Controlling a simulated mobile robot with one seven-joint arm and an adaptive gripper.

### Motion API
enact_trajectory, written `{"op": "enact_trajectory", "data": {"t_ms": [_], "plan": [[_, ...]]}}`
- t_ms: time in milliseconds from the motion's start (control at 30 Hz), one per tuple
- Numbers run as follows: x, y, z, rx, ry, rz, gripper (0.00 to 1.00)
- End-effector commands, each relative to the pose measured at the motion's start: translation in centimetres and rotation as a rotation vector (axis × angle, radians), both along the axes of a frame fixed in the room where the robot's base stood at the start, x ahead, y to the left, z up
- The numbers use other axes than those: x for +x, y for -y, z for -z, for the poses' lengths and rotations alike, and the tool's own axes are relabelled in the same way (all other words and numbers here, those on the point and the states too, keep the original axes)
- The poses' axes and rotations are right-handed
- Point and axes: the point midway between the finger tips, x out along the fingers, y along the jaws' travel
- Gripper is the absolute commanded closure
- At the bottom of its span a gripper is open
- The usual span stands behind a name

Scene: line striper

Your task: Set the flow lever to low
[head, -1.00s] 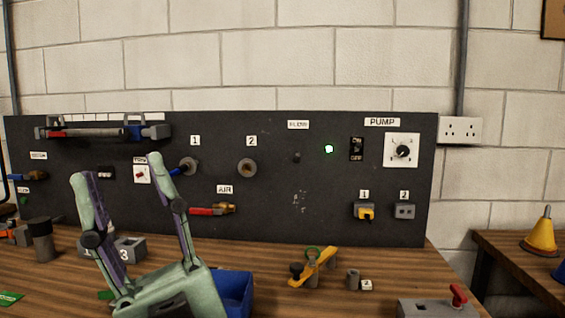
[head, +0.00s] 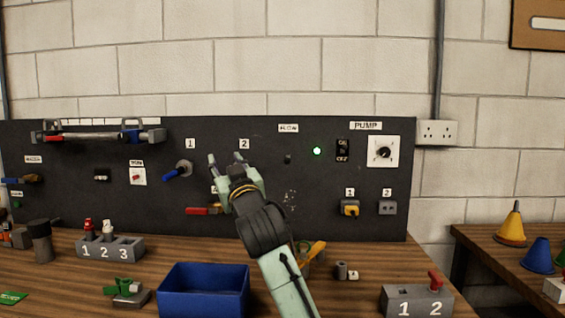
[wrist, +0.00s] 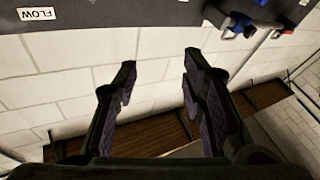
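The FLOW label (head: 288,128) is on the dark panel (head: 325,215), and a small dark knob-like part (head: 287,159) sits just below it. I take this part for the flow lever; its setting is too small to read. My gripper (head: 226,158) is raised in front of the panel, left of that part and below the upper 2 label. Its fingers are apart with nothing between them.
A blue-handled valve (head: 178,171) and a red-handled one (head: 205,210) stick out near my gripper. A blue bin (head: 203,290) stands on the bench.

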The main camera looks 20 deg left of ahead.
Motion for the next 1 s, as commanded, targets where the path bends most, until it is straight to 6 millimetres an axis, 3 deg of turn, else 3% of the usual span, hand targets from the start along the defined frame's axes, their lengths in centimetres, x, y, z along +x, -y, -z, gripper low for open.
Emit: {"op": "enact_trajectory", "data": {"t_ms": [33,100,200,300,433,800,1000], "plan": [[3.7,3.0,0.3,-0.043,-0.058,0.081,0.62],[7.3,6.4,1.3,-0.085,-0.137,0.165,0.62],[10.3,10.0,2.2,-0.123,-0.215,0.245,0.62],[11.7,11.8,2.7,-0.138,-0.254,0.282,0.62],[12.8,11.7,2.7,-0.141,-0.265,0.291,0.62],[18.6,8.6,2.4,-0.141,-0.263,0.289,0.62],[20.8,7.4,2.6,-0.14,-0.261,0.288,0.62]]}}
